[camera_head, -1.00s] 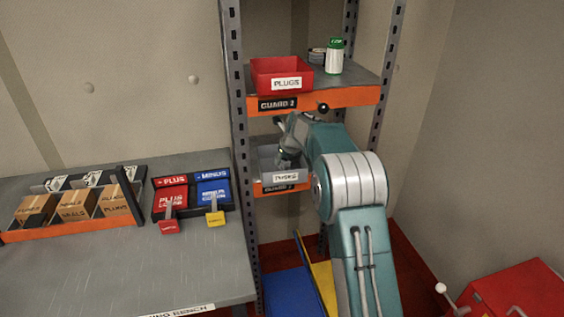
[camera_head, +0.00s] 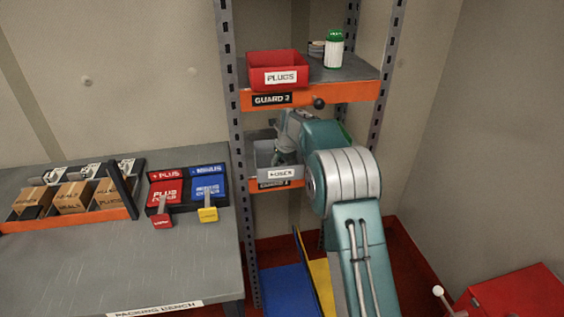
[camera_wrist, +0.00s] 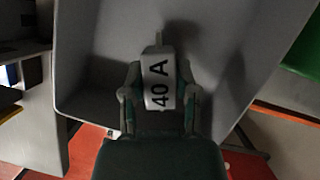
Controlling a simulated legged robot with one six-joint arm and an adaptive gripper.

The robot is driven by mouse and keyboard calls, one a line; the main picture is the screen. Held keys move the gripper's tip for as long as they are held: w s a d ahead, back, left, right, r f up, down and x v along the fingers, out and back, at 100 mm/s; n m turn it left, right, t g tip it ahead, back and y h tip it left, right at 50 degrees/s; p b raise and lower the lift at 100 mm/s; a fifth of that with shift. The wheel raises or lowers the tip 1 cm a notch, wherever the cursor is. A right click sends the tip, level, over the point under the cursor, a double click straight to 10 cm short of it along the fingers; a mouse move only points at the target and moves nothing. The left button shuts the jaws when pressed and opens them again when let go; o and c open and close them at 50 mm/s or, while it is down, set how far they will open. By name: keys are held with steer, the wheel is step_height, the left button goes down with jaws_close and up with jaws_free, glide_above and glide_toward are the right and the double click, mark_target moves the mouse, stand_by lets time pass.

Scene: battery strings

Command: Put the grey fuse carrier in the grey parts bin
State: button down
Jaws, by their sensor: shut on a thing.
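The grey fuse carrier (camera_wrist: 158,76), marked "40 A", is held between the fingers of my gripper (camera_wrist: 158,92) in the wrist view. The grey parts bin (camera_head: 264,158), with a white front label, stands on the lower shelf in the head view. Its wall (camera_wrist: 85,45) surrounds the carrier in the wrist view, so the carrier is over or within the bin. I cannot tell whether it touches the bin floor. In the head view my gripper (camera_head: 286,157) is at the bin opening, and the carrier is hidden there.
A red bin (camera_head: 280,64) marked "PLUGS" and a green-capped white bottle (camera_head: 334,50) stand on the shelf above. A metal rack post (camera_head: 236,130) rises left of the grey bin. The packing bench (camera_head: 110,265) is at left, its front mostly clear.

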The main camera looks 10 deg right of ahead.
mark_target(281, 164)
steer(key=shift+a, duration=0.25)
steer(key=shift+c, duration=1.9)
jaws_free()
steer(key=shift+a, duration=0.25)
steer(key=shift+d, duration=0.55)
steer(key=v, duration=0.6)
steer(key=shift+a+r, duration=0.1)
steer(key=shift+a, duration=0.3)
steer(key=shift+s+d+r, duration=0.3)
steer(key=shift+r, duration=0.35)
